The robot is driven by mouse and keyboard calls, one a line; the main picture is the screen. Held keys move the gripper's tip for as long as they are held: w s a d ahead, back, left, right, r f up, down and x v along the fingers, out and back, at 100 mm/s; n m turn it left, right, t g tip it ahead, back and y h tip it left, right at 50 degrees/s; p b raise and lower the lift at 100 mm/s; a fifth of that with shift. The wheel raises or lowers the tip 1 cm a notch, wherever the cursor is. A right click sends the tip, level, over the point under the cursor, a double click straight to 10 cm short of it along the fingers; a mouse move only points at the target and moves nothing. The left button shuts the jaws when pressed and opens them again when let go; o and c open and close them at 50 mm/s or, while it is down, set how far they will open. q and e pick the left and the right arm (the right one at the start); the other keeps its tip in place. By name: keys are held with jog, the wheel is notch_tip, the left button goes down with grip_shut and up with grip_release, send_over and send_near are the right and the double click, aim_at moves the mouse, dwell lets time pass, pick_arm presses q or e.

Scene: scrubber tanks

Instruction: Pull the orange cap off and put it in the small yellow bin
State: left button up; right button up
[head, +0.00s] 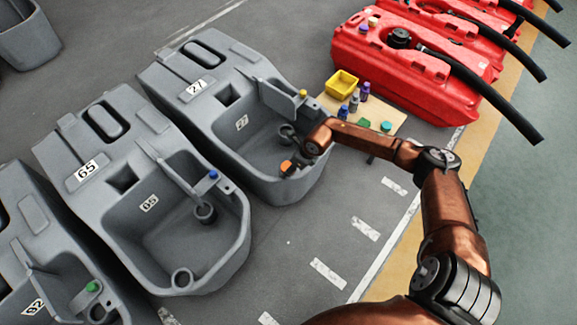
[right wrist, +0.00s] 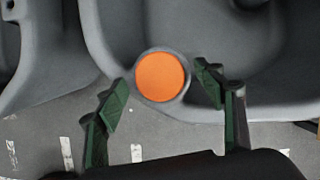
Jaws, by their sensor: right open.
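The orange cap (head: 286,166) sits at the front rim of the grey tank marked 27 (head: 222,158). In the right wrist view the cap (right wrist: 160,77) is a round orange disc on a grey ring. My right gripper (right wrist: 161,84) is open, with one green finger on each side of the cap and a gap on both sides. In the head view the right gripper (head: 297,162) is at the cap, its fingers partly hidden by my wrist. The small yellow bin (head: 341,84) stands on a light board behind my right forearm. My left gripper is out of view.
Several bottles (head: 354,101) and a green item (head: 386,127) are on the board (head: 400,112) near the bin. Red tanks (head: 400,65) with black hoses stand at the back right. The grey tank marked 65 (head: 140,190) is to the left. Open floor lies in front.

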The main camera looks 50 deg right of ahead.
jog(key=c, duration=1.4)
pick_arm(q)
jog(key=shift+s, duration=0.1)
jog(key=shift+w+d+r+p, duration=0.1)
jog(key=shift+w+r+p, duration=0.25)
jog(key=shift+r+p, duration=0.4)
pick_arm(e)
jog(key=shift+r, duration=1.1)
jog(key=shift+r+p, duration=1.6)
jog(key=shift+r, duration=1.4)
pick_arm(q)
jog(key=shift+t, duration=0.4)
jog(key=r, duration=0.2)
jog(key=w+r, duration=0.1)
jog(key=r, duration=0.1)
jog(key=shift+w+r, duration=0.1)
pick_arm(e)
jog(key=shift+f, duration=0.1)
